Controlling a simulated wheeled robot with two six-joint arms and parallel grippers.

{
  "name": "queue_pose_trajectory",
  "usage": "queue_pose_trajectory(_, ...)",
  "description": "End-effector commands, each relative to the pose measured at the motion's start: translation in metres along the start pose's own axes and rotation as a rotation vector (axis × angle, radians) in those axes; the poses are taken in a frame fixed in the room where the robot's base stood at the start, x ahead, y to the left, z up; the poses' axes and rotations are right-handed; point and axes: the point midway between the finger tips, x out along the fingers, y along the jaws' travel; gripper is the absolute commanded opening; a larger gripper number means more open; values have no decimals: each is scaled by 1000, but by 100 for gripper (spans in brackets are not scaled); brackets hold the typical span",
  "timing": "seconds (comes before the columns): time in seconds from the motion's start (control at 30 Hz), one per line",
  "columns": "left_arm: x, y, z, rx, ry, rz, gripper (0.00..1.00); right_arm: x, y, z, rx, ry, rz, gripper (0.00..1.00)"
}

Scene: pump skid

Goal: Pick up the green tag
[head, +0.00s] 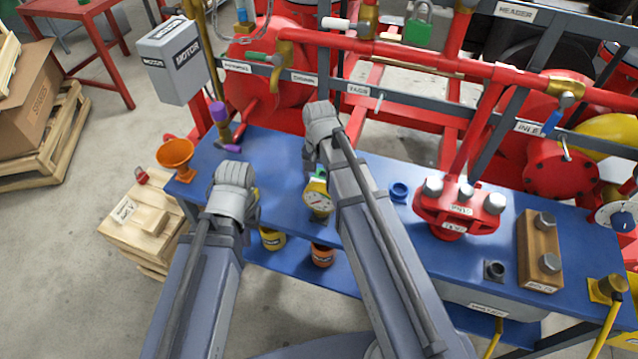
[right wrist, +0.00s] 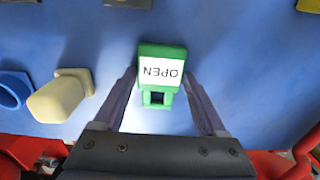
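The green tag (right wrist: 160,58) lies on the blue bench in the right wrist view, its white label reading OPEN upside down. My right gripper (right wrist: 160,82) is open, with one finger on each side of the tag's near end; a gap shows between tag and fingers. In the head view a small green piece (head: 319,173), perhaps the tag, shows beside my right arm, just above the gauge. The right fingers are hidden there. My left gripper (head: 238,195) is over the bench's left part; its fingers are hidden under the wrist.
A dial gauge (head: 318,197) stands by my right arm. A cream block (right wrist: 62,96) and a blue ring (right wrist: 12,91) are left of the tag in the wrist view. A red flange (head: 458,208) and pipework stand right and behind. A green padlock (head: 418,32) hangs above.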

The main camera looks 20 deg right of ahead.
Motion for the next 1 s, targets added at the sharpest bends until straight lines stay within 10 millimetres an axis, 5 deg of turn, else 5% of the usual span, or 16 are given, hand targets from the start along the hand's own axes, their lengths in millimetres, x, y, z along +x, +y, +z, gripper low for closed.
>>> queue_pose_trajectory(0.5,0,0,0,0,0,0,0,0,0,0,0,0,0,14)
queue_pose_trajectory(1.0,-14,-1,1,0,0,0,0,-14,0,0,0,0,0,14)
